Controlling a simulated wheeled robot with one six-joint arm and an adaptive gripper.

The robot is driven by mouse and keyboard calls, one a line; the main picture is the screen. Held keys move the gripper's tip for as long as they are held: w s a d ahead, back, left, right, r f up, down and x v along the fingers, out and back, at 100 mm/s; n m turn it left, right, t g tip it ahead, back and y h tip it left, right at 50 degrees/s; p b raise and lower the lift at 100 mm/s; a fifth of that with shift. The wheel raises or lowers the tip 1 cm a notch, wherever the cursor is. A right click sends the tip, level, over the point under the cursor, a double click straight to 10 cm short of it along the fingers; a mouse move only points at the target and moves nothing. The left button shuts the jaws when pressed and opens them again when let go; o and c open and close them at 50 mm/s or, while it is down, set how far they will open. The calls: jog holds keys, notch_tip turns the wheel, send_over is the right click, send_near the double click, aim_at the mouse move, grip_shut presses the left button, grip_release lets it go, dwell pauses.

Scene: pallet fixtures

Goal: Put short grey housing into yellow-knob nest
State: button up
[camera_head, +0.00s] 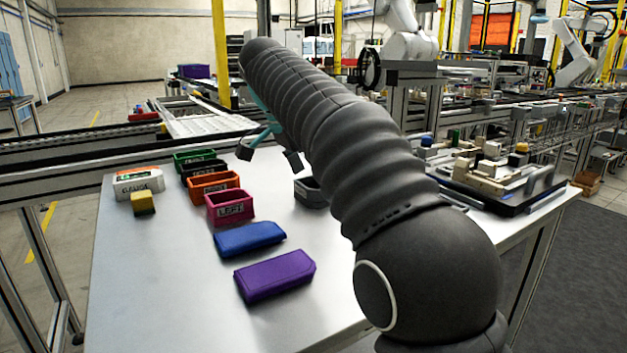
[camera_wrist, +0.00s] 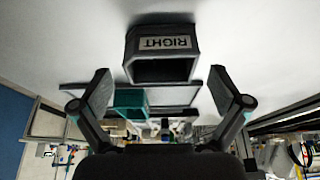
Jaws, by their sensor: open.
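My gripper (camera_head: 269,155) is open and empty above the far part of the table, partly hidden behind my arm in the head view. In the wrist view my gripper (camera_wrist: 159,75) has its fingers wide apart, with a dark grey bin labelled RIGHT (camera_wrist: 128,50) beyond and between them. A yellow knob (camera_head: 522,147) shows on the fixture pallet (camera_head: 520,205) at the right of the table, well away from my gripper. Pale and grey blocks stand on that pallet. They are too small to tell which is the short grey housing.
The grey bin (camera_head: 308,192) is half behind my arm. Pink (camera_head: 231,209), orange (camera_head: 214,187), black and green bins stand left, beside a gauge box (camera_head: 138,183) and yellow block (camera_head: 143,203). Blue (camera_head: 249,239) and purple (camera_head: 275,276) cases lie nearer. The front left table is clear.

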aim_at(305, 201)
jog(key=p+v, duration=0.1)
jog(key=v, duration=0.2)
jog(key=shift+r, duration=0.3)
jog(key=shift+v, duration=1.2)
jog(key=shift+a, duration=0.1)
